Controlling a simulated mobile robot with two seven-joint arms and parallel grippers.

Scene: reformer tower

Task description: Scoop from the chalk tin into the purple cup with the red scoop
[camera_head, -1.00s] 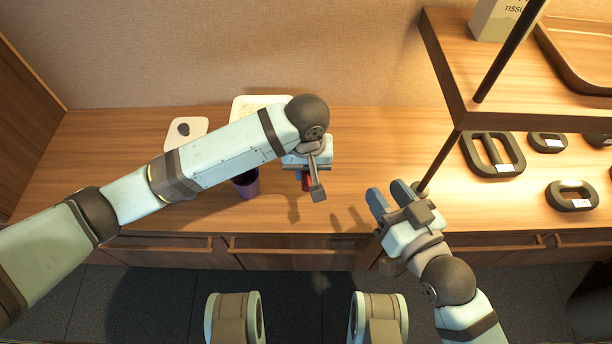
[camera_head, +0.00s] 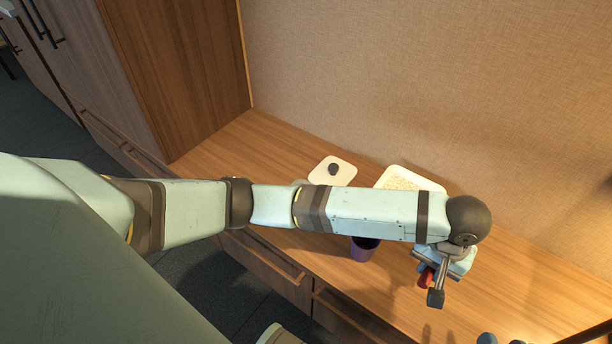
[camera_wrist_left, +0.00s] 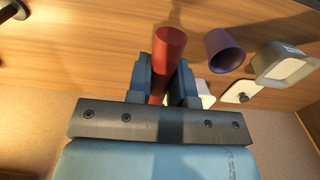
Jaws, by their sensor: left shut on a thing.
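The red scoop (camera_head: 425,277) is held in my left gripper (camera_head: 432,266), above the counter to the right of the purple cup. A grey labelled tin with white contents (camera_wrist_left: 285,68), apparently the chalk tin, is hidden by my arm in the head view.
A white tray (camera_head: 436,187) with pale contents stands by the back wall. A white lid with a dark knob (camera_head: 333,170) lies left of it. A wooden side panel (camera_head: 185,70) bounds the counter at left. The counter right of the cup is mostly clear.

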